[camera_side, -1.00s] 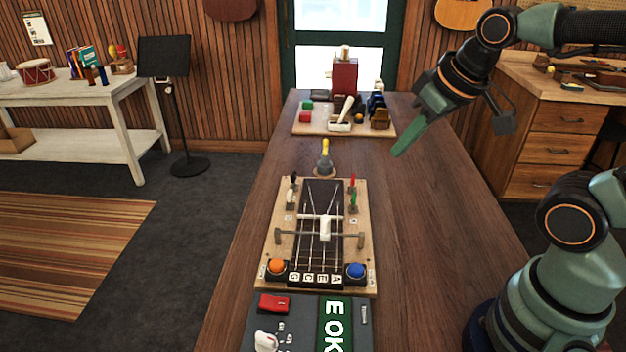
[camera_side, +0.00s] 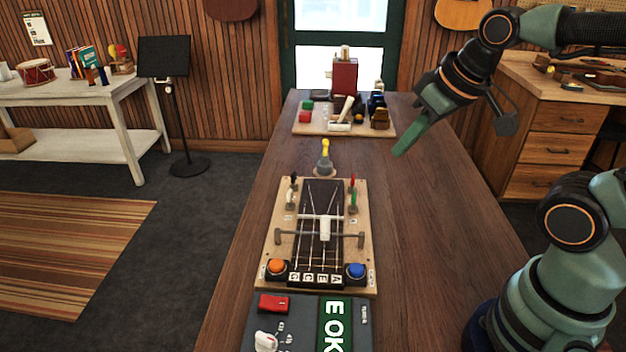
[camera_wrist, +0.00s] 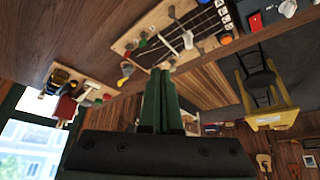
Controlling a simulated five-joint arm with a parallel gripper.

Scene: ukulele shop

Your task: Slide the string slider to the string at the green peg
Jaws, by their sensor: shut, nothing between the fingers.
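The wooden string board (camera_side: 268,246) lies on the table with strings running lengthwise over its dark middle. The white string slider (camera_side: 325,229) sits on a rod across the board, a little right of the middle; the exact string under it is hard to tell. The green peg (camera_side: 353,205) stands on the board's right edge, just in front of the red peg (camera_side: 351,184). A black peg and a white peg (camera_side: 290,197) stand on the left edge. My gripper (camera_side: 398,152) is shut and empty, above the table behind and right of the board. Its closed fingers also show in the wrist view (camera_wrist: 161,92).
An orange button (camera_side: 277,266) and a blue button (camera_side: 355,270) sit at the board's front corners. A dark panel (camera_side: 296,335) lies in front. A yellow-topped post (camera_side: 325,158) stands behind the board. A cluttered tray (camera_side: 304,128) is farther back. The table right of the board is clear.

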